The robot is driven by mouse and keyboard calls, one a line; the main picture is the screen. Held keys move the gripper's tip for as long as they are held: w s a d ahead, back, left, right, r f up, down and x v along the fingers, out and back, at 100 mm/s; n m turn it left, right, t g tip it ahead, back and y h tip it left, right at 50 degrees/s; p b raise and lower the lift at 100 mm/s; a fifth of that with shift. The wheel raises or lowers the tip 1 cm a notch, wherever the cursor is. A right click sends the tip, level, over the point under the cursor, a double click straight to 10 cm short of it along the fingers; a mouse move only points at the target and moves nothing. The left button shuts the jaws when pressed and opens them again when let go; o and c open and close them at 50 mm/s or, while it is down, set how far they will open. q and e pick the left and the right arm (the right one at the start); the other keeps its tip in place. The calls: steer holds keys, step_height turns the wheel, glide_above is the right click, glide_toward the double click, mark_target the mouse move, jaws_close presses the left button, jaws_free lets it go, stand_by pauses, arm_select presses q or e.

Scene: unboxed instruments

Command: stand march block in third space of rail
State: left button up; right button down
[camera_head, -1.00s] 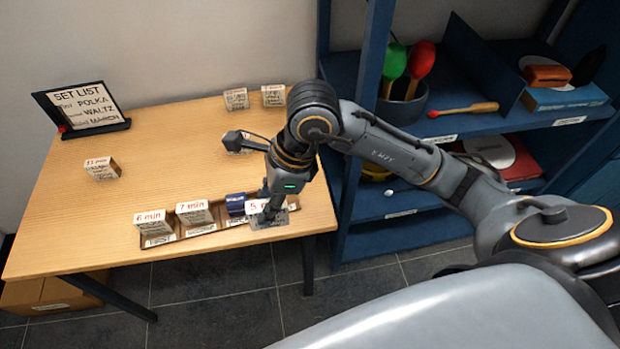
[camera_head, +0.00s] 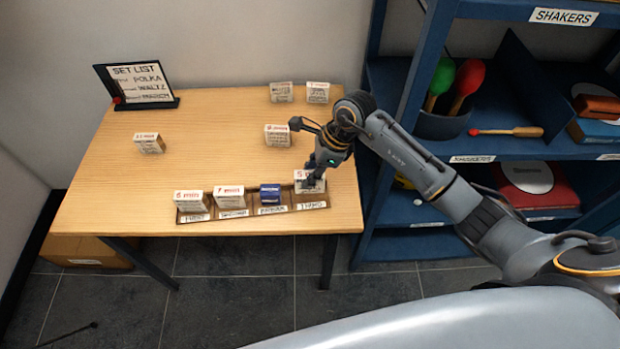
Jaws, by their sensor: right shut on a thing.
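A wooden rail (camera_head: 244,215) lies along the table's front edge with labelled spaces. The right-end label appears to read THIRD. My right gripper (camera_head: 312,181) is shut on the white block marked 5 min (camera_head: 302,175), upright at that right-end space. The gripper hides part of its face, and I cannot tell whether it rests fully on the rail. A 6 min block (camera_head: 189,200) and a 7 min block (camera_head: 229,196) stand in the two left spaces. A blue block (camera_head: 270,195) stands in the space left of the held block. My left gripper is out of view.
A set list sign (camera_head: 142,84) stands at the back left, listing polka, waltz and march. Other white blocks stand on the table (camera_head: 200,130), at left (camera_head: 149,143), behind my gripper (camera_head: 277,136) and at the back. A blue shelf (camera_head: 400,120) rises close on the right.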

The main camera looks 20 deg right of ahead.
step_height(320, 180, down, 2)
steer(key=shift+f+p, duration=0.2)
steer(key=shift+p, duration=0.45)
steer(key=shift+f, duration=0.45)
steer(key=shift+d+f, duration=0.1)
steer(key=shift+f, duration=0.05)
steer(key=c, duration=1.1)
jaws_free()
